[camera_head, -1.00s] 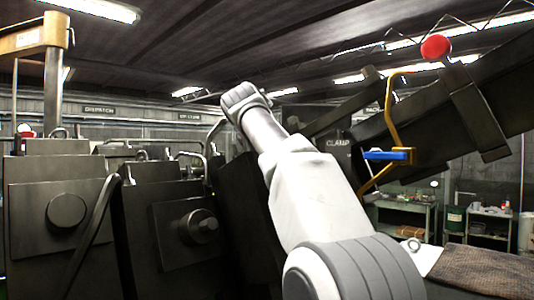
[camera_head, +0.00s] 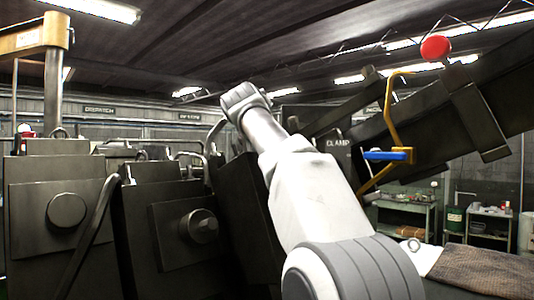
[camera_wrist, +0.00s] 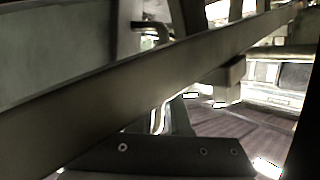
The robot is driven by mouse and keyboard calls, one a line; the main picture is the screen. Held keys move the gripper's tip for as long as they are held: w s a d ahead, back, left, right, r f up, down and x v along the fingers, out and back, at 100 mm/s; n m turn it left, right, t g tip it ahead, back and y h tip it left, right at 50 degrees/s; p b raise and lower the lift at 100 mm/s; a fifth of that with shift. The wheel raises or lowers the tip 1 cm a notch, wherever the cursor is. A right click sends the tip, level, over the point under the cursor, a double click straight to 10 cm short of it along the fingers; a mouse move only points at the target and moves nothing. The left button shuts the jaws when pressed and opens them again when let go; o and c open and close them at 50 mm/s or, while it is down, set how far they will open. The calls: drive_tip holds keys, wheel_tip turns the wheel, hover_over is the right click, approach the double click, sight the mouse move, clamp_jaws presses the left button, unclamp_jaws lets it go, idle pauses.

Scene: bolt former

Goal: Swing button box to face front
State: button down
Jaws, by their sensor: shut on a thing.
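In the wrist view a long dark bar (camera_wrist: 130,88) crosses from lower left to upper right, close to the camera. A dark plate with round screws (camera_wrist: 160,158) at the bottom edge looks like part of my gripper. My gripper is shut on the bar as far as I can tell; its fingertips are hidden. In the head view my white arm reaches up and away, and its far end hides the grip. I cannot make out the button box for certain in either view.
Dark machine blocks (camera_head: 60,208) with round bosses stand at left. At right are a large slanted dark beam (camera_head: 470,110), a yellow bent rod (camera_head: 390,115) with a blue grip (camera_head: 386,155), and a red ball (camera_head: 436,47). A bench (camera_head: 408,208) stands behind.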

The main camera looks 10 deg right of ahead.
drive_tip(key=shift+w, duration=0.15)
drive_tip(key=shift+w+d+r, duration=0.1)
drive_tip(key=shift+w+d, duration=0.15)
drive_tip(key=shift+w, duration=0.4)
drive_tip(key=shift+w+d+r, duration=0.1)
drive_tip(key=shift+w+d, duration=0.15)
drive_tip(key=shift+w, duration=0.35)
drive_tip(key=c, duration=1.2)
unclamp_jaws()
drive_tip(key=shift+f, duration=0.1)
drive_tip(key=shift+o, duration=0.2)
drive_tip(key=b+v, duration=0.2)
drive_tip(key=v, duration=1.5)
drive_tip(key=shift+s, duration=0.15)
drive_tip(key=shift+a, duration=0.1)
